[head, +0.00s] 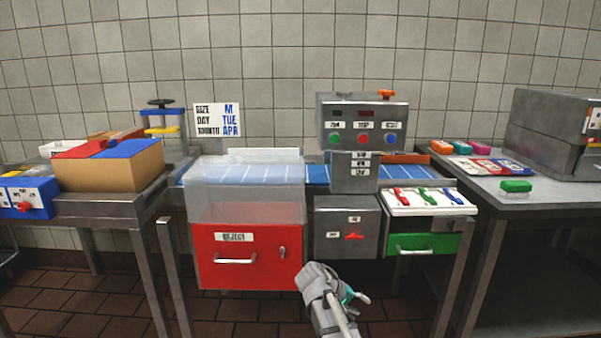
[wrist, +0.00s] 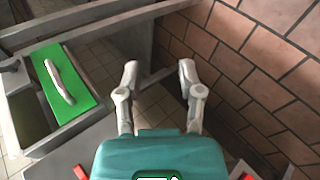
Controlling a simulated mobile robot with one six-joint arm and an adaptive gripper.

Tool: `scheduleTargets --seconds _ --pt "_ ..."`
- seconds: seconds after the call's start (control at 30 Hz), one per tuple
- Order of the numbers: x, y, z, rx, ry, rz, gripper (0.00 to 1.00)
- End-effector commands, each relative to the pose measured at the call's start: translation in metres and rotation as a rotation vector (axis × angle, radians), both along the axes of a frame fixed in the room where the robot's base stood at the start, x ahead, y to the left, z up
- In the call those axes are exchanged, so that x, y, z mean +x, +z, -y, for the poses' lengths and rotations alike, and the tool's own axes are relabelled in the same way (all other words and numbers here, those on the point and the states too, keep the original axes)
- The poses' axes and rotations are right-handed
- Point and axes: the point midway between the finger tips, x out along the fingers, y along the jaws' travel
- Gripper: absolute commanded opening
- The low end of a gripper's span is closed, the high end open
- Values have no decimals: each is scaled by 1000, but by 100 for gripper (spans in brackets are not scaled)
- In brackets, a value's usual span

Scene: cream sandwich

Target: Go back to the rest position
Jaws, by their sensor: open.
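My gripper (head: 362,298) is low in front of the machine line in the head view, small and partly turned away. In the wrist view my gripper (wrist: 158,78) shows two grey fingers spread apart with nothing between them. A teal body fills the bottom of that view. The fingers touch nothing that I can see. The green drawer front (head: 425,244) under the white tray is shut in the head view. A green panel with a pale handle (wrist: 62,78) shows left of the fingers in the wrist view.
The red reject box (head: 250,268) and a grey control cabinet (head: 345,243) stand behind my gripper. A grey side table (head: 520,212) is at the right, a table with cartons (head: 110,170) at the left.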

Motion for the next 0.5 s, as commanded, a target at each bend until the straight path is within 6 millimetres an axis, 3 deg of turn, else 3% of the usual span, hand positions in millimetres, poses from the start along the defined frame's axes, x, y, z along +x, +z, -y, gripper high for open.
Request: scheduleTargets --seconds 0.03,0.2,0.5 --pt "-17 -8 9 60 -19 -12 49" --pt "-54 -33 18 271 -75 -47 49" --pt "-108 -58 16 598 -155 -76 49"
